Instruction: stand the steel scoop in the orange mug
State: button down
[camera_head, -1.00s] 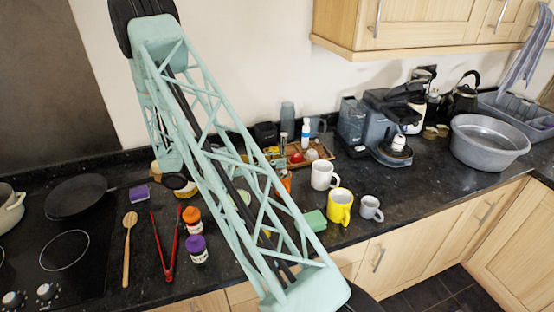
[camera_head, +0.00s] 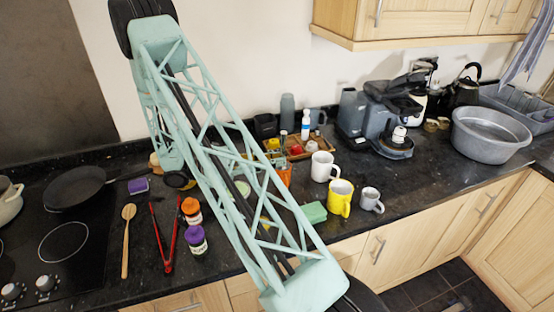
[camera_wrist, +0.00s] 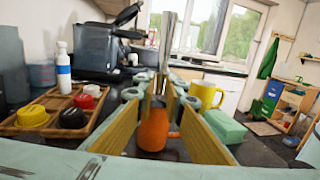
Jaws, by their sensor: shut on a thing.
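The orange mug (camera_wrist: 154,131) stands below and between my gripper's fingers in the wrist view. In the head view, part of the orange mug (camera_head: 285,174) shows beside my arm, which covers much of it. My gripper (camera_wrist: 160,95) is shut on the steel scoop (camera_wrist: 167,42). The scoop's shiny shaft rises upright between the fingertips, above the mug in the picture. I cannot tell whether its lower end is inside the mug. My gripper is hidden or out of frame in the head view.
A green sponge (camera_head: 314,212), yellow mug (camera_head: 340,198), white mug (camera_head: 323,166) and grey mug (camera_head: 370,200) stand close to the right. A wooden tray (camera_wrist: 85,125) with jars lies to the left in the wrist view.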

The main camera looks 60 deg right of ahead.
jog(key=shift+f, duration=0.2)
jog(key=c, duration=2.6)
grip_release()
jog(key=shift+r, duration=0.1)
jog(key=shift+w, duration=0.1)
jog(key=shift+v, duration=6)
jog(key=shift+r, duration=0.15)
